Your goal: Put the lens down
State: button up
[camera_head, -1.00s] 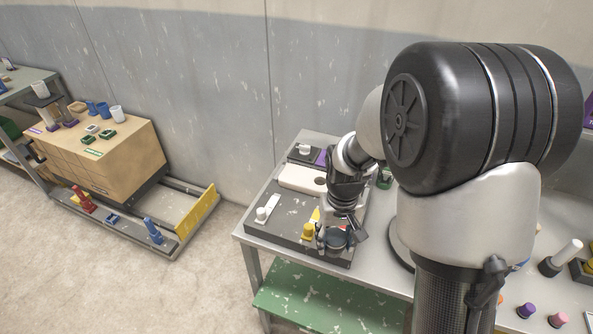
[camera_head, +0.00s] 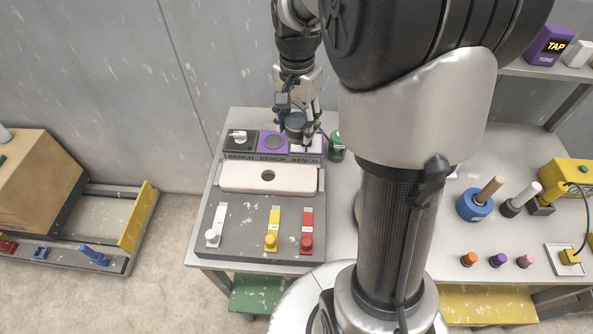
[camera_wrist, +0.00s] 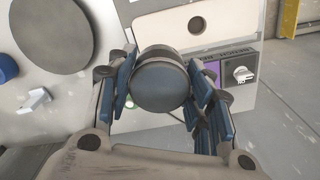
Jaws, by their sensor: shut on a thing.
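The lens is a dark, round, thick disc (camera_head: 295,122). In the wrist view the lens (camera_wrist: 160,82) sits between the blue finger pads. My gripper (camera_head: 294,129) is shut on it and holds it over the back row of square pads marked BENCH, near the right-hand pad (camera_head: 306,149). The purple pad (camera_head: 272,143) with a grey circle is to the left, and the black pad (camera_head: 240,142) with a white knob is farthest left. My gripper (camera_wrist: 160,90) and the lens hide much of the right-hand pad. I cannot tell whether the lens touches it.
A white block (camera_head: 240,177) with a hole lies in front of the pads. White (camera_head: 217,222), yellow (camera_head: 273,226) and red (camera_head: 307,228) sliders stand on the grey panel (camera_head: 240,245). A green jar (camera_head: 336,148) stands close right of my gripper. The wall is behind.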

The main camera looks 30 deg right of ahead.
notch_tip(320, 180, down, 17)
jog(key=b, duration=0.4)
jog(key=shift+w+r+b, duration=0.1)
jog(key=shift+b, duration=0.25)
jog(key=shift+f, duration=0.25)
jog(key=o, duration=1.1)
jog(key=shift+r, duration=0.1)
